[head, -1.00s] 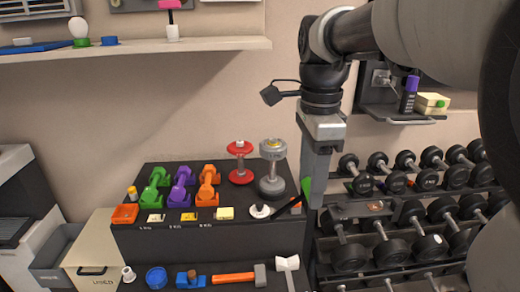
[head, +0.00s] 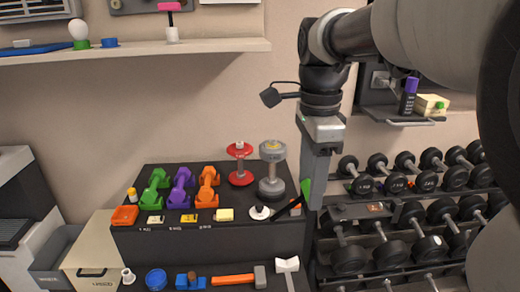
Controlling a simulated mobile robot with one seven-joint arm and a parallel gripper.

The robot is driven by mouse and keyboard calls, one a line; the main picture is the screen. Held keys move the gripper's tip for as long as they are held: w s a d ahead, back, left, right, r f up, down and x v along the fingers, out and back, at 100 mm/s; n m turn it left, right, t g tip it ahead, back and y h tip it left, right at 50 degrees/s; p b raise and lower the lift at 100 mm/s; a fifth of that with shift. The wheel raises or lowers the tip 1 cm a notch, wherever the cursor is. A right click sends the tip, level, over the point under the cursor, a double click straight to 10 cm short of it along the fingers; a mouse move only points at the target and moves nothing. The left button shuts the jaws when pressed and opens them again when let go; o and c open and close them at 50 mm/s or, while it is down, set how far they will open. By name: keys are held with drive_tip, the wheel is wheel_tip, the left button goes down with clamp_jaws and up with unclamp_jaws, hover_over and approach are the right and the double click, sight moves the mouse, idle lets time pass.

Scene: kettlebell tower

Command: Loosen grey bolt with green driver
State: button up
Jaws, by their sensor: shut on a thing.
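My gripper (head: 314,192) points down at the right end of the black stand (head: 165,240). It is shut on a slim tool with a green part (head: 306,187), which looks like the green driver. A dark shaft (head: 288,208) slants from it down and left toward a round white piece with a dark knob (head: 259,212). I cannot tell whether the tip touches that piece. A grey dumbbell-shaped tower (head: 271,188) with a yellow mark on top stands upright just left of my gripper. I cannot make out the grey bolt for certain.
A red spool-shaped piece (head: 240,178) and green, purple and orange dumbbells (head: 208,186) stand left on the stand. A dumbbell rack (head: 350,205) is close on the right. A wall shelf (head: 130,50) is at upper left.

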drive_tip(key=shift+r+p, duration=0.45)
drive_tip(key=shift+r, duration=0.1)
drive_tip(key=shift+r+p, duration=1.45)
drive_tip(key=shift+r, duration=0.1)
